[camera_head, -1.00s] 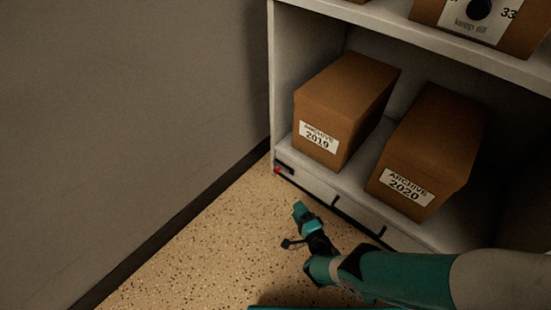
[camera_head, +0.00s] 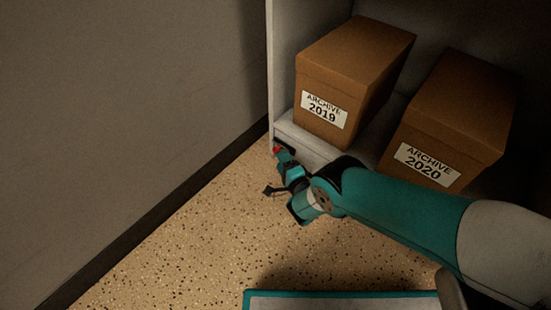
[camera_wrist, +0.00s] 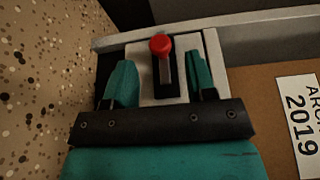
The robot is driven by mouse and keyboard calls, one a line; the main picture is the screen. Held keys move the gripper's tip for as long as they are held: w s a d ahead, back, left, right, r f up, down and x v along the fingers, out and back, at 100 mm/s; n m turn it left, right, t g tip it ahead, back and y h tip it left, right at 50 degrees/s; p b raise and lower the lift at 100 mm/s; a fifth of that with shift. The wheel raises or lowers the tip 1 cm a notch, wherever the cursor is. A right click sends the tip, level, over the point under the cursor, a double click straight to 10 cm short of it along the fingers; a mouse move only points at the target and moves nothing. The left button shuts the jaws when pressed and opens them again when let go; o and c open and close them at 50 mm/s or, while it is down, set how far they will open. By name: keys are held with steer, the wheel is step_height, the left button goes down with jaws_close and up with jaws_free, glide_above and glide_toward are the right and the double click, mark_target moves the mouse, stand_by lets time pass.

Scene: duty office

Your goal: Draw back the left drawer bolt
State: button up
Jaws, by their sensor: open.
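The left drawer bolt (camera_wrist: 161,46) has a round red knob on a grey stem, set in a dark slot on a light plate. In the head view the red knob (camera_head: 277,150) shows at the left end of the shelf's base front. My gripper (camera_wrist: 160,85) is open, with one teal finger on each side of the bolt in the wrist view. The knob lies between and slightly beyond the fingertips, with a gap on both sides. In the head view my gripper (camera_head: 283,157) is right at the knob, and my arm hides most of the drawer front.
Box ARCHIVE 2019 (camera_head: 350,75) and box ARCHIVE 2020 (camera_head: 455,110) stand on the bottom shelf above the drawer. A grey wall (camera_head: 120,110) with dark skirting runs along the left. The speckled floor (camera_head: 170,250) is clear there.

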mark_target(275, 151)
steer(key=b+x, duration=0.1)
steer(key=b, duration=0.1)
steer(key=b+x, duration=0.4)
steer(key=shift+w+f+b, duration=0.1)
steer(key=shift+f+b, duration=0.15)
steer(key=shift+b, duration=0.1)
steer(key=shift+w+a+r+b, duration=0.1)
steer(key=shift+w+r+b, duration=0.1)
steer(key=shift+r+b, duration=0.1)
